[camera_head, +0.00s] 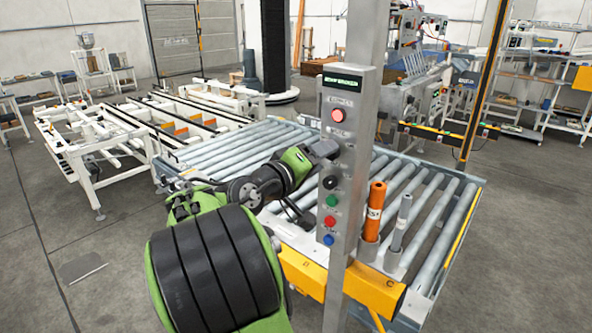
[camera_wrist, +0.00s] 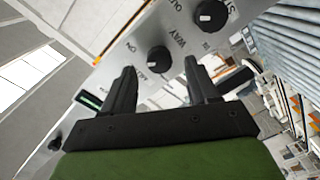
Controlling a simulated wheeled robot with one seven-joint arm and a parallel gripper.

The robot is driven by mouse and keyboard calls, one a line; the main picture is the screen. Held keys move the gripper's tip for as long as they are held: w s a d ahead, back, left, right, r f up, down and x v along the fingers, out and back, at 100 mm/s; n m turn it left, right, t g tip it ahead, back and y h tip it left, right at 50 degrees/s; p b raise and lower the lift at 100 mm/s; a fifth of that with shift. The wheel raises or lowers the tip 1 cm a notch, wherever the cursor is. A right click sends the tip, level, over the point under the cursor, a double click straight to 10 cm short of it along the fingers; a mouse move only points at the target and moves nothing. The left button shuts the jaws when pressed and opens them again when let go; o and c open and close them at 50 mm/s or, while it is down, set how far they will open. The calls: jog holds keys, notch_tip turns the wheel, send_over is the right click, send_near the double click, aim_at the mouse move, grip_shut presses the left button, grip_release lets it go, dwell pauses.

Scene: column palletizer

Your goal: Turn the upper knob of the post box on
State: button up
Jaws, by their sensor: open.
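The post box (camera_head: 355,120) is a grey metal post with a lit display at its top, a red button below it, and knobs and coloured buttons further down. In the wrist view the upper black knob (camera_wrist: 158,58), on the display side, lies between and just beyond my fingertips. The lower black knob (camera_wrist: 210,14) is up and to the right; it also shows in the head view (camera_head: 330,182). My gripper (camera_wrist: 160,72) is open and faces the panel; whether a finger touches the knob I cannot tell. In the head view the upper knob is hidden behind my gripper (camera_head: 325,149).
A roller conveyor (camera_head: 425,215) lies behind and beside the post. An orange cylinder (camera_head: 375,205) and a grey cylinder (camera_head: 401,220) stand at its front edge, right of the post. Green (camera_head: 331,201), red (camera_head: 330,221) and blue (camera_head: 328,239) buttons sit below the knobs.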

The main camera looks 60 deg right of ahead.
jog(key=w+a+p, duration=0.2)
jog(key=a+p, duration=0.1)
jog(key=a, duration=0.9)
jog(key=shift+a+r, duration=0.25)
jog(key=shift+a, duration=0.1)
